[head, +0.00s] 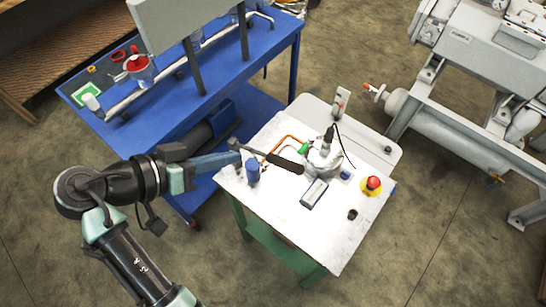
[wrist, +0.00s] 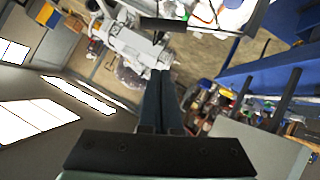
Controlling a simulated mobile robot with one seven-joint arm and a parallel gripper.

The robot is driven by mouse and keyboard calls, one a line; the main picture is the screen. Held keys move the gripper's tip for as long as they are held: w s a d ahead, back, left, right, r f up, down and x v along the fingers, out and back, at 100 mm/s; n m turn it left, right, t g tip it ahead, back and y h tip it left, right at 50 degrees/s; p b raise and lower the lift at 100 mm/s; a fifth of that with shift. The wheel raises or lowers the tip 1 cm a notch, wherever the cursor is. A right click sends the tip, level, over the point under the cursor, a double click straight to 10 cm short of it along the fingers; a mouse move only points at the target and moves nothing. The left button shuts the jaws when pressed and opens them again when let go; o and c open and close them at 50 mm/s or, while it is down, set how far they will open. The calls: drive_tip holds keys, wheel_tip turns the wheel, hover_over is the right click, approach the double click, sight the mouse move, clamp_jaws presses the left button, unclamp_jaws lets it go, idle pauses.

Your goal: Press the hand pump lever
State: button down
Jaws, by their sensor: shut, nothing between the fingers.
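The hand pump lever (head: 285,163) is a dark rod with a thick black grip. It slants down to the right above the white tabletop (head: 330,228). A blue cylinder (head: 252,172), seemingly the pump body, stands below the rod's left end. My gripper (head: 238,157) reaches in from the left and is shut and empty. Its tips are close to the rod's left end and the blue cylinder; I cannot tell if they touch. In the wrist view the gripper's fingers (wrist: 160,74) are together. A dark bar near the top there cannot be surely identified.
A metal vacuum fitting (head: 325,158) with a cable stands right of the grip. A red emergency button (head: 373,184) and a small handheld box (head: 314,193) are on the same tabletop. A blue bench (head: 215,75) stands behind, and a large grey machine (head: 480,75) at right.

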drive_tip(key=p, duration=0.3)
hover_over(284, 164)
drive_tip(key=a, duration=0.4)
wheel_tip(284, 164, down, 5)
drive_tip(key=f, duration=0.1)
drive_tip(key=d+f, duration=0.1)
drive_tip(key=f, duration=0.1)
drive_tip(key=shift+s+d+f, duration=0.25)
drive_tip(key=shift+d, duration=0.1)
